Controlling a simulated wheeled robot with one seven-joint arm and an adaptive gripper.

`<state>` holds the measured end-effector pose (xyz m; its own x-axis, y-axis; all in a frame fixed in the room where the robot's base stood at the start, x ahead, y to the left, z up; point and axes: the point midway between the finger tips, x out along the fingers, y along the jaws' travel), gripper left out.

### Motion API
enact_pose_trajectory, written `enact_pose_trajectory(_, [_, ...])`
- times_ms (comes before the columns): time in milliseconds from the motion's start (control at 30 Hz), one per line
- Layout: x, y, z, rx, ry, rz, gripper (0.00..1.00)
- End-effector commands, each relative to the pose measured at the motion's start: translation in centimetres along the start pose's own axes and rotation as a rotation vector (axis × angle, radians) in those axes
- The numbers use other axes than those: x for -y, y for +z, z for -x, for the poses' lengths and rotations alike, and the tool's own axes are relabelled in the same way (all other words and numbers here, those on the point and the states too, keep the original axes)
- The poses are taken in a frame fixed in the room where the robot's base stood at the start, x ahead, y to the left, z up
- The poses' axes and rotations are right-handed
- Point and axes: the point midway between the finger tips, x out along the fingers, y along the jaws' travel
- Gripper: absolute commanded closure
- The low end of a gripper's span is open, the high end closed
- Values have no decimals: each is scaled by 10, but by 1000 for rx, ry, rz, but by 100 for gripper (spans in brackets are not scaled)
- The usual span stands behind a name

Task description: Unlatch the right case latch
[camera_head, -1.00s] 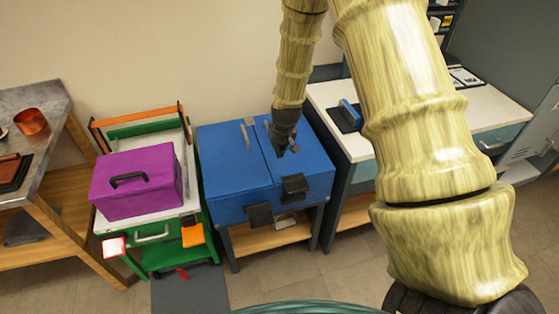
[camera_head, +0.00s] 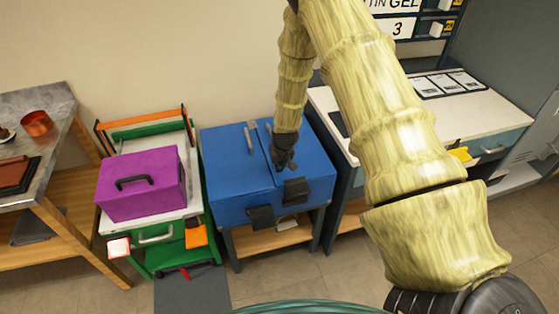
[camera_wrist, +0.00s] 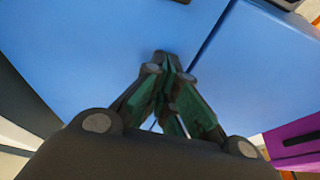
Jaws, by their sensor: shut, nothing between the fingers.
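The blue case (camera_head: 232,184) stands on a dark-legged stand and its lid is down. Two black latches hang at its front edge: the right latch (camera_head: 296,190) and the left latch (camera_head: 261,217). Both look folded down against the case; their exact state is too small to tell. My gripper (camera_head: 286,167) is above the right half of the lid, just behind the right latch, and appears apart from it. In the wrist view my gripper (camera_wrist: 168,62) has its fingertips together and empty over the blue lid, beside the seam. Only dark slivers show at that view's top edge.
A purple case (camera_head: 140,184) on a green cart stands close at the left. A white-topped counter (camera_head: 330,110) adjoins at the right.

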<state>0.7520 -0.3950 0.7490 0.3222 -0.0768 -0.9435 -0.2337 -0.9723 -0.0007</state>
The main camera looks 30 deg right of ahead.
Motion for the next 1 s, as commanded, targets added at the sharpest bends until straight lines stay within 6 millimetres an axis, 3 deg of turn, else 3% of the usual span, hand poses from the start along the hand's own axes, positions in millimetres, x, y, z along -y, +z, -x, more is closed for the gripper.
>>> enact_pose_trajectory(200, [0, 25, 11, 4, 0, -1, 100])
enact_pose_trajectory(400, [0, 36, 14, 2, 0, -1, 100])
enact_pose_trajectory(833, [1, 38, 14, 0, 0, 1, 100])
enact_pose_trajectory(1000, [12, 39, 14, -20, -5, 14, 100])
